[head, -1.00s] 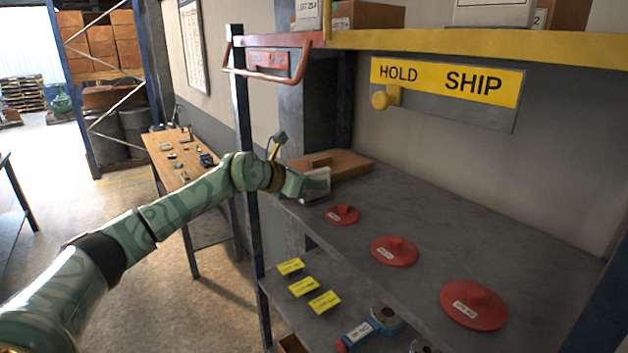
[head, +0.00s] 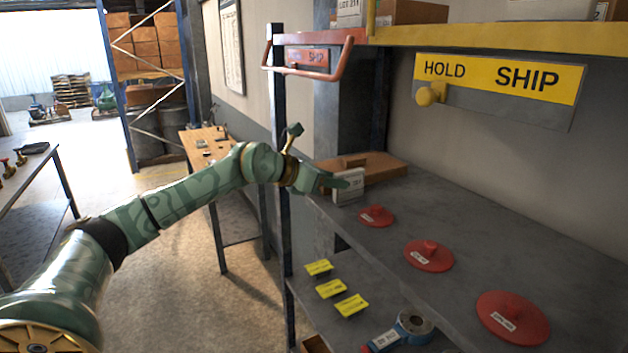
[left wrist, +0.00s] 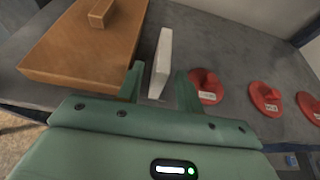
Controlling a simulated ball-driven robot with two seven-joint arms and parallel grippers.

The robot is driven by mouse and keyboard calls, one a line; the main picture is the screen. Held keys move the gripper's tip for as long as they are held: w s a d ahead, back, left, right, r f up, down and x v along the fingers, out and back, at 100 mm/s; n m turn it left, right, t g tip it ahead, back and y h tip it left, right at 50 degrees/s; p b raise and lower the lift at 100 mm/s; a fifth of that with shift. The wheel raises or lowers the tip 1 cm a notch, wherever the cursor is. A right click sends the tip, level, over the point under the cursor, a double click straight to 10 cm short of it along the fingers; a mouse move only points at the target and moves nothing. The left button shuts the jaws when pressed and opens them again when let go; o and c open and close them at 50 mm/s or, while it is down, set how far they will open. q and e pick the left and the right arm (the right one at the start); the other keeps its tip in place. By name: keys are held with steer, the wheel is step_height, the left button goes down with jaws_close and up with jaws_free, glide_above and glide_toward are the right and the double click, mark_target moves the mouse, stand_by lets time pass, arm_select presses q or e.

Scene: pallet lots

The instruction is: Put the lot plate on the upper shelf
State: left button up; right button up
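A whitish plate with a small label, which I take for the lot plate (head: 347,197), stands upright on the grey middle shelf, beside a wooden block. In the left wrist view the plate (left wrist: 162,62) stands on edge between the two fingers of my left gripper (left wrist: 160,88), with gaps on both sides. The left gripper (head: 350,180) is open around it, and a finger covers part of the plate in the head view. The upper shelf (head: 500,38) has a yellow front edge and is higher up. My right gripper is not in view.
Three red labelled discs with knobs (head: 429,256) lie along the grey shelf. The brown wooden block (head: 385,168) is close to the gripper. A red handle (head: 308,72) and a yellow HOLD/SHIP sign (head: 500,80) are above. Boxes (head: 415,12) occupy the upper shelf.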

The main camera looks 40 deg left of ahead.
arm_select(q)
steer(key=b+v, duration=0.2)
steer(key=v, duration=0.5)
